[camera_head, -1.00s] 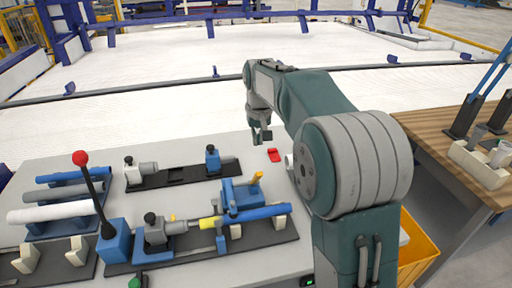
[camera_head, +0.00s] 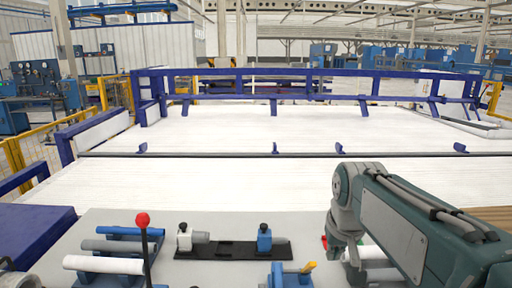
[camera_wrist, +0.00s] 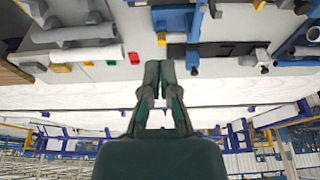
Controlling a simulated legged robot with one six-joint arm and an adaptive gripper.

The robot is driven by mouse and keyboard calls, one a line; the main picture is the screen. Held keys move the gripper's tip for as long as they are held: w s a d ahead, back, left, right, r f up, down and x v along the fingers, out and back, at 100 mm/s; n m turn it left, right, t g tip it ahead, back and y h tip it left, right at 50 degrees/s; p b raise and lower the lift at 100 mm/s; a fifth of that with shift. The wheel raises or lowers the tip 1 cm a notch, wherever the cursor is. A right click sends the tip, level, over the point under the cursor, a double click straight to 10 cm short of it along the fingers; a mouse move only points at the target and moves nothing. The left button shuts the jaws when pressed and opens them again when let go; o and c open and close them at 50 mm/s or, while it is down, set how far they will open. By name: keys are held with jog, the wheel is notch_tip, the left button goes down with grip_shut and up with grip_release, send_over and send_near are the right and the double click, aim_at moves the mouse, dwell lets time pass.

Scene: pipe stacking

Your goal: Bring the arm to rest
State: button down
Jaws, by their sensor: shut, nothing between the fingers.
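My gripper (camera_wrist: 160,72) is shut and empty in the wrist view, its two fingers together and pointing toward the workbench fixtures. In the head view my gripper (camera_head: 353,268) hangs at the lower right, beneath the bent grey-green arm, over the right part of the grey bench (camera_head: 108,218). Its tips are too small to make out clearly there. A white pipe (camera_head: 375,254) lies just behind it, partly hidden by the arm.
A black fixture with two blue-and-grey clamps (camera_head: 232,250) stands mid-bench. Pipes on a rack (camera_head: 105,264) and a red-knobbed lever (camera_head: 143,220) are at left.

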jog(key=s+f+t, duration=0.1)
jog(key=s+f, duration=0.1)
jog(key=s, duration=0.6)
jog(key=s+f+t, duration=0.1)
jog(key=s+f, duration=0.2)
jog(key=s, duration=0.5)
jog(key=shift+s+f, duration=0.15)
jog(key=shift+f, duration=0.05)
